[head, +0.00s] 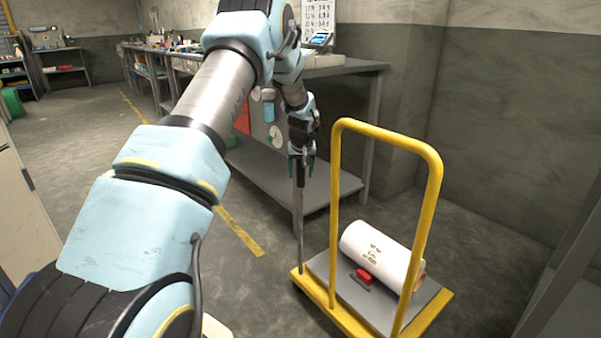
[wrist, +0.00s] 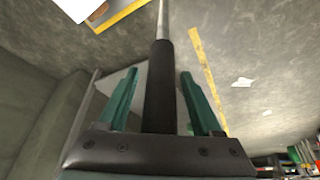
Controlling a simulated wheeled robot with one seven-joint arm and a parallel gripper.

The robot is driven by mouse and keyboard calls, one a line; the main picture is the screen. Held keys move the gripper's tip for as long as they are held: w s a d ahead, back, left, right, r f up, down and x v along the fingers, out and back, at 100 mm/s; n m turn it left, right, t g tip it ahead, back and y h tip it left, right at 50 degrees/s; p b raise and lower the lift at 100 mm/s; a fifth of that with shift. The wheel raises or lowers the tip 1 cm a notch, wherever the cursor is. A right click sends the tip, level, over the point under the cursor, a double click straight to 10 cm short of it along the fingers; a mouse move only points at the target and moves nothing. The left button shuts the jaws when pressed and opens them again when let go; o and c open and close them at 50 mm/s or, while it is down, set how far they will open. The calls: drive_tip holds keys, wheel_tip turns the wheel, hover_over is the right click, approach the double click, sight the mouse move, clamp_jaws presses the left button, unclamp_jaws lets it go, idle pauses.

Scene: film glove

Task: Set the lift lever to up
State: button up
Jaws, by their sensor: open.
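The lift lever (head: 299,215) is a thin grey rod with a dark grip, standing nearly upright at the left corner of the yellow trolley (head: 447,296). My gripper (head: 301,160) is at the top of the lever. In the wrist view, the lever's black grip (wrist: 159,95) lies between the two teal fingers of my gripper (wrist: 158,76). The fingers are open, with a visible gap on both sides of the grip. The lever's foot is small in the head view, and no up or down marking can be read.
A white film roll (head: 380,252) lies on the trolley deck, with a red block (head: 364,276) beside it. The trolley's yellow hoop handle (head: 434,195) rises right of my gripper. A workbench (head: 345,67) with a lower shelf stands behind. Floor left of the trolley is clear.

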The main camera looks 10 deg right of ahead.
clamp_jaws()
idle(0.5)
idle(0.9)
